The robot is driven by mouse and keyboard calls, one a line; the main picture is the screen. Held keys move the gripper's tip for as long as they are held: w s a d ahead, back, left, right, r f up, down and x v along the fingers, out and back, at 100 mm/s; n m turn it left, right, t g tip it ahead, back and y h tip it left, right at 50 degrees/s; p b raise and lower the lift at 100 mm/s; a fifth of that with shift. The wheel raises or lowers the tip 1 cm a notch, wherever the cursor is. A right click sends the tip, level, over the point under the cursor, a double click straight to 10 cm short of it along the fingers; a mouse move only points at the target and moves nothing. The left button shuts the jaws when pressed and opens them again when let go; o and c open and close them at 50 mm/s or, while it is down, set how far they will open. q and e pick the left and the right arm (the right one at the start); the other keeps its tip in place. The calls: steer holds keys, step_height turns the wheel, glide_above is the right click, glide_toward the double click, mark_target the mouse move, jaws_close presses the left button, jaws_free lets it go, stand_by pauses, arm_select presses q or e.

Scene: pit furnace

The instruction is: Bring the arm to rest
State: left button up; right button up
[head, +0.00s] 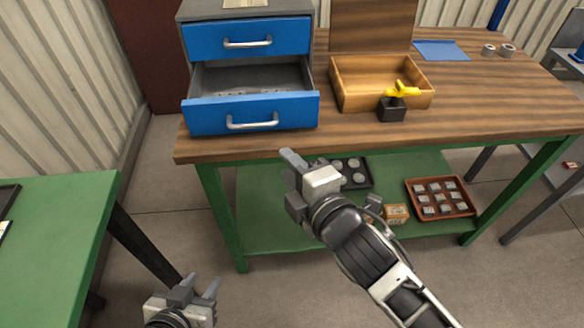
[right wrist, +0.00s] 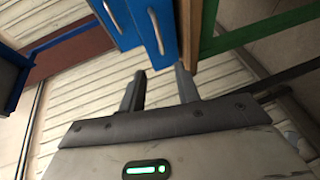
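My right arm reaches in from the lower right in the head view, and its gripper (head: 287,177) is in front of the workbench's front edge, below the open drawer. In the right wrist view its two fingers (right wrist: 160,92) stand apart with nothing between them, so it is open and empty. My left gripper (head: 200,290) is low at the bottom left of the head view, beside the green table. Its fingers stand apart with nothing seen between them. Neither gripper touches anything that I can see.
The wooden-topped workbench (head: 365,133) carries a blue drawer unit (head: 247,38) with its lower drawer (head: 250,112) pulled out, and an open wooden box (head: 345,95). A yellow-handled object (head: 393,105) stands before the box. A green table (head: 55,235) is at left. Floor between is clear.

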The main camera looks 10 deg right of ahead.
stand_by(0.5)
steer(key=s+d+f+m+g+h, duration=0.1)
steer(key=s+d+f+m+g, duration=0.1)
steer(key=s+d+f+m, duration=0.3)
steer(key=s+d+f+m+g+h, duration=0.2)
steer(key=s+d+f+m, duration=0.4)
steer(key=f+m, duration=0.7)
steer(key=shift+s+f+m, duration=0.3)
steer(key=shift+s+m, duration=0.2)
steer(key=shift+s, duration=0.05)
steer(key=shift+a, duration=0.1)
